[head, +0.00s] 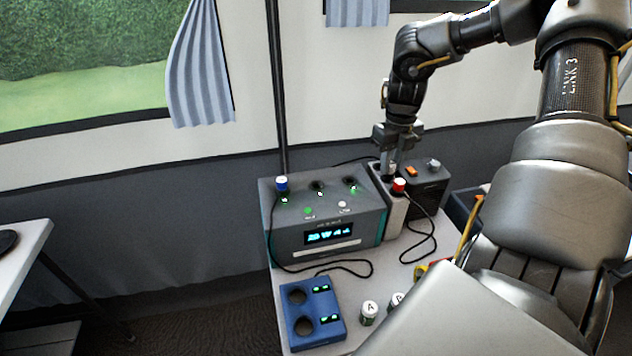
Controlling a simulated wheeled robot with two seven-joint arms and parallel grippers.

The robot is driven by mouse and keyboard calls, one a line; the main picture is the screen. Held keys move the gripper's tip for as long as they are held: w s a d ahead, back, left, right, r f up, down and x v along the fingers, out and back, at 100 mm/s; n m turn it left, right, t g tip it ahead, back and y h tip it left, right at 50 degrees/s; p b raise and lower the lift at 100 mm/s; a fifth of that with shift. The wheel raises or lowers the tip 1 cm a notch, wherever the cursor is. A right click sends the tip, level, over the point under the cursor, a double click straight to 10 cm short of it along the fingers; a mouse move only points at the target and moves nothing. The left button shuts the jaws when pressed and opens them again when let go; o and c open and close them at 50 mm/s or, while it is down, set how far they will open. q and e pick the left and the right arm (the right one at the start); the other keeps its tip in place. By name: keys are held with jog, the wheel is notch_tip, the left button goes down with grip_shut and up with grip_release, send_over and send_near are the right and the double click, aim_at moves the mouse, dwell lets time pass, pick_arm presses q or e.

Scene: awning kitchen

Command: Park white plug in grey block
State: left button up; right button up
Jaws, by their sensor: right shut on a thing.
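The grey block (392,217) is a tall light-grey holder beside the right end of the power box. A red-topped plug (399,185) sits in the front of its top. My right gripper (390,166) points down over the back part of the block's top. It is shut on what seems to be the white plug, which the fingers mostly hide. I cannot tell how deep the plug sits in the block. My left gripper is not in view.
The dark power box (326,215) carries a blue plug (281,184) and two dark sockets. A black box (428,186) stands right of the block. A blue two-hole unit (312,313) and small lettered jars (369,313) stand in front. Black cables loop across the white table.

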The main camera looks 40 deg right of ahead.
aim_at(391, 164)
jog(key=shift+f+b, duration=0.5)
jog(key=shift+f, duration=0.15)
dwell(0.8)
jog(key=o, duration=1.3)
jog(key=shift+r+p, duration=2.75)
jog(key=shift+r, duration=0.75)
